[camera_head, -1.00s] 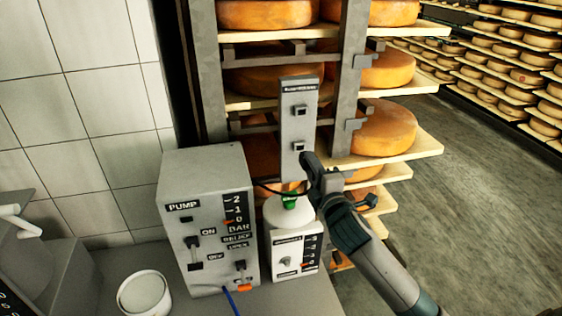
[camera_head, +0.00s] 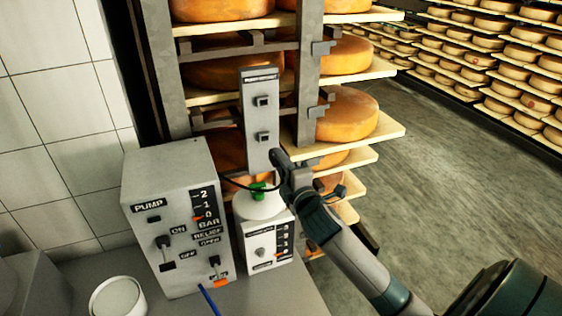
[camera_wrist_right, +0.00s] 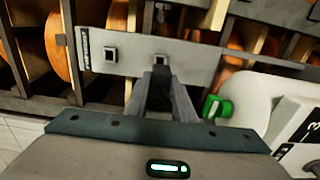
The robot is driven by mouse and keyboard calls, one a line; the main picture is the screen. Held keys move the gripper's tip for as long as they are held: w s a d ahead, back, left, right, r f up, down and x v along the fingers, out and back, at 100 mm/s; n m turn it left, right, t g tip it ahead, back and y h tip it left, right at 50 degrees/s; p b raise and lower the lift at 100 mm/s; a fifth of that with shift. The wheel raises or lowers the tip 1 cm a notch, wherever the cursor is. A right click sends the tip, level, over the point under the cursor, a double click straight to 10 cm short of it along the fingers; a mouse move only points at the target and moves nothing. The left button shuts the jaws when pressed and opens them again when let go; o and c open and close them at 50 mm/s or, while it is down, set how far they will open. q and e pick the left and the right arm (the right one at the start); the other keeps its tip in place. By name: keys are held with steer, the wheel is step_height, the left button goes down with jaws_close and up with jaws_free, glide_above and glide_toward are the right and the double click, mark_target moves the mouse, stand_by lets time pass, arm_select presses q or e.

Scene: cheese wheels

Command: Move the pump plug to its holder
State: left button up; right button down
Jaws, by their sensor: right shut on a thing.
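The holder appears to be the upright grey plate (camera_head: 260,118) with a label at its top and two square sockets, in front of the cheese rack. It also shows in the wrist view (camera_wrist_right: 195,62). My right gripper (camera_head: 279,158) is just below and right of the lower socket. In the wrist view its fingers (camera_wrist_right: 159,78) are close together in front of the plate, near that socket. It is shut on the pump plug, which is mostly hidden between the fingers. A thin dark cable (camera_head: 232,185) runs near the gripper. My left gripper is not in view.
The grey pump box (camera_head: 175,218) with switches stands on the bench. A smaller white box (camera_head: 267,246) stands beside it, below a white round vessel with a green fitting (camera_head: 257,190). A white cup (camera_head: 117,297) is at front left. Cheese shelves (camera_head: 395,135) stand behind.

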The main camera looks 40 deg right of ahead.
steer(key=shift+x, duration=2.85)
steer(key=shift+s+p, duration=0.1)
steer(key=shift+p, duration=0.85)
steer(key=shift+x, duration=1.5)
steer(key=c, duration=1.4)
jaws_free()
steer(key=shift+s, duration=0.1)
steer(key=b+v, duration=0.4)
steer(key=v, duration=1.3)
steer(key=shift+a, duration=0.2)
